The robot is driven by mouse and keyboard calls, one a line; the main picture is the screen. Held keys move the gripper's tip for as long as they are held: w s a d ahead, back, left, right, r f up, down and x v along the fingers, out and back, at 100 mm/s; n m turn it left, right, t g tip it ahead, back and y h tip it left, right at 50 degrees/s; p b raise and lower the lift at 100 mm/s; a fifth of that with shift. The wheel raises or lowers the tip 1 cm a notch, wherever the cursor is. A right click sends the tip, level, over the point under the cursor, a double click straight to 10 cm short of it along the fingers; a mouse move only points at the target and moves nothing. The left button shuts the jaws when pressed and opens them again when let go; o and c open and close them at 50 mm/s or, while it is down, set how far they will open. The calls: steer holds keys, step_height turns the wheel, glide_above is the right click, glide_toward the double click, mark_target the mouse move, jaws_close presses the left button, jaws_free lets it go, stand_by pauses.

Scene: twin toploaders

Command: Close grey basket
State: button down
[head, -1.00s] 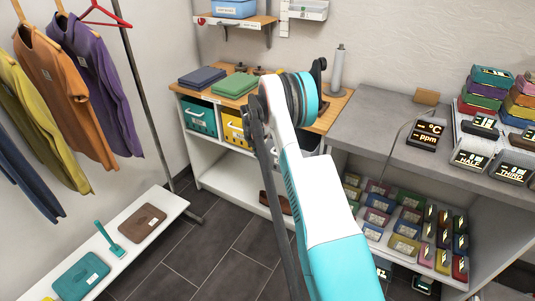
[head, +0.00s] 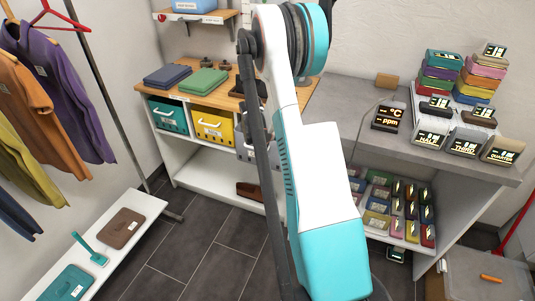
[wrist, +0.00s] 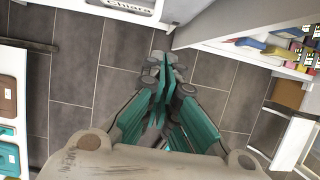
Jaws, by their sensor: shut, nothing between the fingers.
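The grey basket (head: 245,152) sits under the wooden counter in the head view, to the right of the yellow basket, mostly hidden behind my arm. My gripper (wrist: 165,75), with teal fingers, is shut and empty. It hangs over the tiled floor, apart from the basket front. My arm hides it in the head view.
A teal basket (head: 167,115) and a yellow basket (head: 213,125) sit to the left. A grey counter (head: 350,125) with a shelf of coloured boxes stands right. A white bench (head: 140,205) is at the left. Dark floor tiles (head: 205,245) are open between.

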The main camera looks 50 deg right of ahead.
mark_target(274, 154)
steer(key=shift+w+d+f+b, duration=0.15)
steer(key=shift+d+f+b, duration=0.75)
steer(key=shift+d+f, duration=0.5)
steer(key=shift+w+d+f+b, duration=0.2)
steer(key=shift+d+f+b, duration=0.8)
steer(key=shift+f, duration=0.7)
steer(key=shift+w+d+f+b, duration=0.15)
steer(key=shift+d+f+b, duration=0.7)
steer(key=shift+d+f, duration=0.6)
steer(key=shift+a, duration=0.15)
steer(key=d, duration=0.1)
steer(key=w+d, duration=0.1)
steer(key=d, duration=0.2)
steer(key=shift+w, duration=0.35)
steer(key=shift+f, duration=0.1)
